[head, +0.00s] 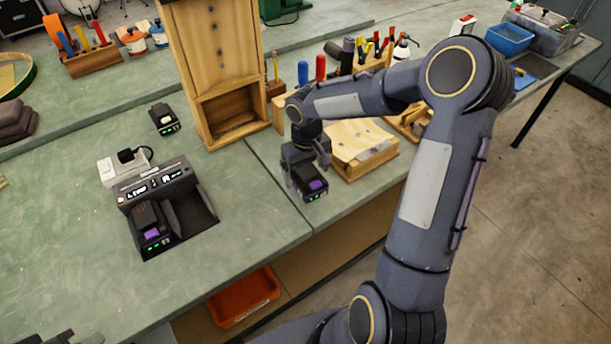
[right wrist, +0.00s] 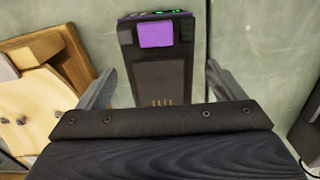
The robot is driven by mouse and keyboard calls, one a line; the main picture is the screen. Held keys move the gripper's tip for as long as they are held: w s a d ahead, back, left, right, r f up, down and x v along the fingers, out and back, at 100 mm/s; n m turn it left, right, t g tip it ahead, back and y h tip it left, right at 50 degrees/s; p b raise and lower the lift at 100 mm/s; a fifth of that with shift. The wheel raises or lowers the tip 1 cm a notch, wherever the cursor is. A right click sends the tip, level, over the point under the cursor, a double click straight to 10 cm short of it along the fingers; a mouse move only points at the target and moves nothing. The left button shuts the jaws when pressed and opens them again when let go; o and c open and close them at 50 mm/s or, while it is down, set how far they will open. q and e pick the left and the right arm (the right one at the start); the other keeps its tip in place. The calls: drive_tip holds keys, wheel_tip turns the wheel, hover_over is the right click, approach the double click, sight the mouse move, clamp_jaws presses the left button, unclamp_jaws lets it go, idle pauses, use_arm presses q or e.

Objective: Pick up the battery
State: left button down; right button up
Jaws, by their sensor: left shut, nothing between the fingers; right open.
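A black battery with a purple label (head: 312,187) is at the bench's front edge, under my right gripper (head: 308,160). In the right wrist view the battery (right wrist: 160,62) lies between the two fingers of my right gripper (right wrist: 162,88), which are open with gaps on both sides. A second black battery with a purple label (head: 152,232) sits in the left bay of the charger (head: 178,188); the right bay is empty. A third black battery (head: 163,119) stands behind the charger. My left gripper (head: 58,338) shows only partly at the bottom left, shut and away from the batteries.
A wooden box (head: 366,158) stands close to the right of my right gripper. A tall wooden cabinet (head: 215,70) stands behind it. Tools, a blue bin (head: 510,38) and a grey case fill the back. An orange bin (head: 243,297) is below the bench edge. Bare bench lies left of the battery.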

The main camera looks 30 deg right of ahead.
wheel_tip(320, 180, down, 2)
drive_tip(key=shift+f, duration=0.1)
drive_tip(key=c, duration=1.4)
drive_tip(key=shift+o, duration=0.2)
